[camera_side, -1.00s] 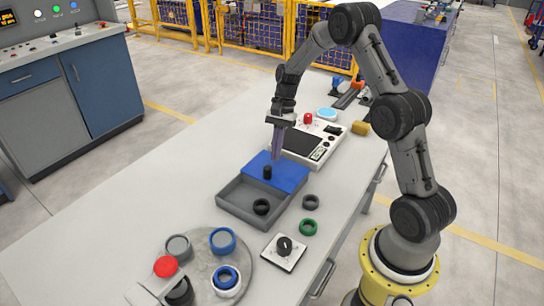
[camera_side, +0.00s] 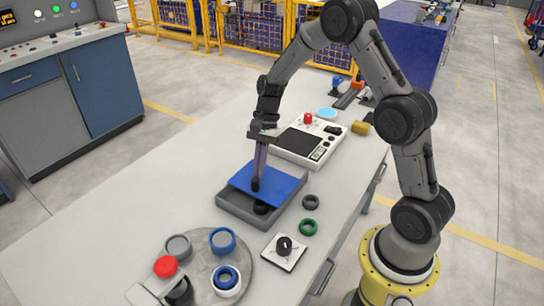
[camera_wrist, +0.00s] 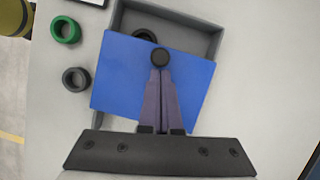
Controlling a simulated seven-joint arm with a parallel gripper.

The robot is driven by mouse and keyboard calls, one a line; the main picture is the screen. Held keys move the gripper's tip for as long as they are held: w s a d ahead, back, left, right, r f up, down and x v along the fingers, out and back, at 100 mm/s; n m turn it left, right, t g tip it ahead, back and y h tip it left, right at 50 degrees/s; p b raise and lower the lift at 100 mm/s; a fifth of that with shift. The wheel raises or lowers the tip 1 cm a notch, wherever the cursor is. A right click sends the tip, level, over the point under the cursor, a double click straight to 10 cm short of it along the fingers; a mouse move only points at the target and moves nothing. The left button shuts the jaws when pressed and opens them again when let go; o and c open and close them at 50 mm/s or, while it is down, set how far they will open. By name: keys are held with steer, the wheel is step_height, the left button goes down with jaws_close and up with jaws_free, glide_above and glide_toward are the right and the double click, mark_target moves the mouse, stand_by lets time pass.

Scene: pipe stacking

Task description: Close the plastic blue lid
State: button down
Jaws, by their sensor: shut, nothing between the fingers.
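The blue lid (camera_side: 276,184) lies over the rear part of the grey box (camera_side: 233,214). The front part of the box is open. In the wrist view the lid (camera_wrist: 115,85) sits slightly askew to the box (camera_wrist: 190,33). A black knob (camera_wrist: 160,57) stands on the lid near its front edge. My gripper (camera_side: 257,176) is shut and empty, pointing down with its fingertips at the knob. In the wrist view the fingertips (camera_wrist: 160,72) appear right against the knob; contact is not certain. A black ring (camera_side: 262,208) inside the box is partly hidden by the lid.
A black ring (camera_side: 310,202) and a green ring (camera_side: 308,227) lie right of the box. A dial plate (camera_side: 284,251) and a round tray (camera_side: 246,286) with several rings are in front. A control panel (camera_side: 311,143) stands behind. The table left of the box is clear.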

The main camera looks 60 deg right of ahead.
steer(key=a, duration=0.6)
steer(key=shift+a, duration=0.15)
